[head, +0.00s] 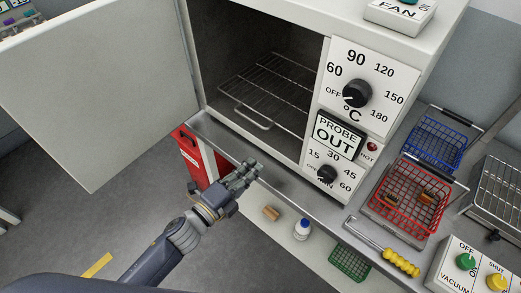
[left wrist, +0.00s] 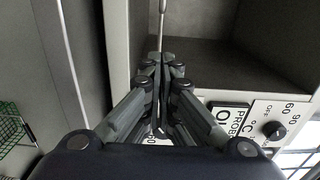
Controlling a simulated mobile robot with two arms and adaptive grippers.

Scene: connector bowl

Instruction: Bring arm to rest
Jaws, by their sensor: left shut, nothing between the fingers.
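My left arm (head: 182,236) reaches in from the lower left of the head view. Its gripper (head: 248,166) is shut and empty, over the bench edge in front of the open oven (head: 262,60). In the left wrist view the same gripper (left wrist: 162,66) shows its fingers together, with the oven's opening and dial panel beyond them. The oven door (head: 98,90) stands wide open to the left. A wire rack (head: 268,85) is inside the oven, and I see nothing on it. My right gripper is not in view.
A red basket (head: 408,205) holding brown pieces and a blue basket (head: 436,143) stand right of the oven. A yellow-handled tool (head: 398,262) lies in front. A white bottle (head: 302,229) and green basket (head: 350,263) sit on a lower shelf. Open floor (head: 110,225) lies left.

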